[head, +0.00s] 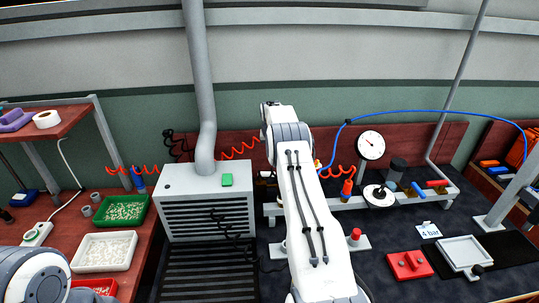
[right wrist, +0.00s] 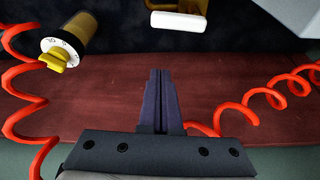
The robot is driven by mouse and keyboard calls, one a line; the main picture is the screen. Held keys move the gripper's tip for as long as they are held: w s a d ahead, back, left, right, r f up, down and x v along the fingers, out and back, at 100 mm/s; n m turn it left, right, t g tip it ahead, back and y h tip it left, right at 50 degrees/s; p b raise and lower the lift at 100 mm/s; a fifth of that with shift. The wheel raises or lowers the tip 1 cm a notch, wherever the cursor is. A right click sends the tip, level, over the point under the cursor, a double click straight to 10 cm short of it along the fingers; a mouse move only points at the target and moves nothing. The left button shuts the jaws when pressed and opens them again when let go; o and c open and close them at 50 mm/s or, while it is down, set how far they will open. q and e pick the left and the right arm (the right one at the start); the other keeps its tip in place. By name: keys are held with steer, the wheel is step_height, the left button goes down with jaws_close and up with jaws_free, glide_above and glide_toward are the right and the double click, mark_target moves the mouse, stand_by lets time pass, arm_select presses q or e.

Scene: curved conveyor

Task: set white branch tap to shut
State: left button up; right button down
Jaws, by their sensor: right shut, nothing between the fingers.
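A short white lever (right wrist: 178,22), which looks like the white tap's handle, lies crosswise at the top of the right wrist view. In the head view my right arm hides that gripper and the white lever. A blue tap handle (head: 418,190) and a red one (head: 437,183) show on the manifold (head: 345,205) at right. My left gripper is out of view.
A regulator with a yellow knob (right wrist: 58,59) and red coiled hoses (right wrist: 250,105) flank the gripper. A gauge (head: 371,145) stands over the manifold. A grey vented box (head: 180,190) is left of my arm; a red block (head: 400,267) and "4 bar" card (head: 428,230) lie at right.

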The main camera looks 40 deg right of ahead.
mark_target(267, 174)
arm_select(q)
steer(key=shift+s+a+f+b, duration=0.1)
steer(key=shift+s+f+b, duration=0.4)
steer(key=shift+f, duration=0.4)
arm_select(e)
steer(key=shift+s+a+f, duration=0.25)
steer(key=shift+f, duration=0.65)
steer(key=shift+s+a+f, duration=0.2)
steer(key=shift+s+f, duration=0.1)
steer(key=shift+f, duration=0.55)
steer(key=shift+s+a+f, duration=0.25)
steer(key=shift+f, duration=0.65)
steer(key=shift+s+d, duration=0.1)
